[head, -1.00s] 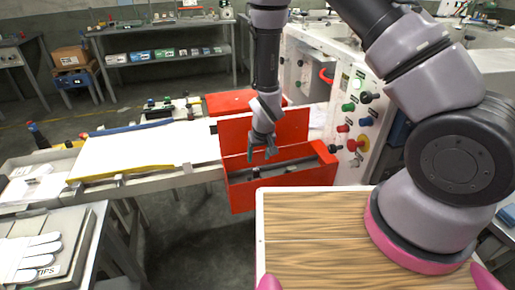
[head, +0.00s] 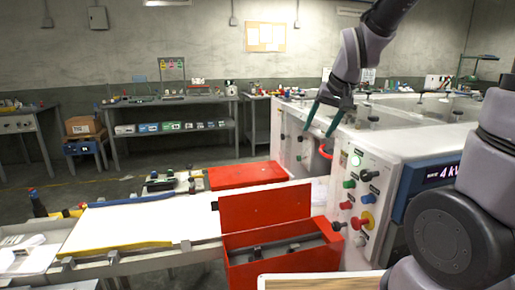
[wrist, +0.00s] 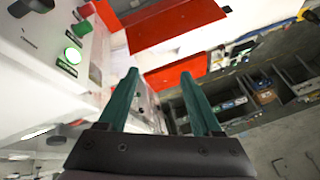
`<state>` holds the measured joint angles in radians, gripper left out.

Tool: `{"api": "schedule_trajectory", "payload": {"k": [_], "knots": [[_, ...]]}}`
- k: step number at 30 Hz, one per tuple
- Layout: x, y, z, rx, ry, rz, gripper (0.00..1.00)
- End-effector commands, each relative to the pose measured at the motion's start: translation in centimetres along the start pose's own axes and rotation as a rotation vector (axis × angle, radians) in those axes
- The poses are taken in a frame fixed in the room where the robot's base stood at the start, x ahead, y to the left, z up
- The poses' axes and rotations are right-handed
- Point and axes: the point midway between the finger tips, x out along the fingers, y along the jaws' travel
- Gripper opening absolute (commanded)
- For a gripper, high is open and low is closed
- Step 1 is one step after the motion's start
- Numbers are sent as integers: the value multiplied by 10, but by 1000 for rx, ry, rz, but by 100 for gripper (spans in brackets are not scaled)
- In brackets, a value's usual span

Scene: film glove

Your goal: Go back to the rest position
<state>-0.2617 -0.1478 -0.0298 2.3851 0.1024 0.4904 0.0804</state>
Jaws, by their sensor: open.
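My gripper (head: 324,118) is raised in the head view, in front of the white control machine (head: 400,150) and above the red box. Its two green fingers are spread apart with nothing between them. In the wrist view my gripper (wrist: 160,82) also shows open and empty, with red panels beyond the fingertips. My arm comes down from the top right of the head view.
An open red box (head: 280,262) with its lid up stands at the end of the white conveyor (head: 135,222). The machine carries coloured knobs and a red handle (head: 326,150). Shelves (head: 170,115) line the back wall. A wood-topped surface (head: 320,283) lies at the bottom.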

Motion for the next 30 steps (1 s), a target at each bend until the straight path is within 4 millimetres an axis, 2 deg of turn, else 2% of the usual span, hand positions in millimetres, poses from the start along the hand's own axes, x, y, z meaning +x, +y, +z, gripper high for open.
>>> {"api": "schedule_trajectory", "payload": {"k": [1,6,9,12,18,30], "knots": [[-26,8,0,24,27,-6,66],[-96,33,20,92,83,-15,66],[-128,44,37,125,114,-17,66],[-150,52,53,151,137,-17,66],[-170,59,71,176,160,-15,66],[-171,60,73,178,160,-15,66]]}}
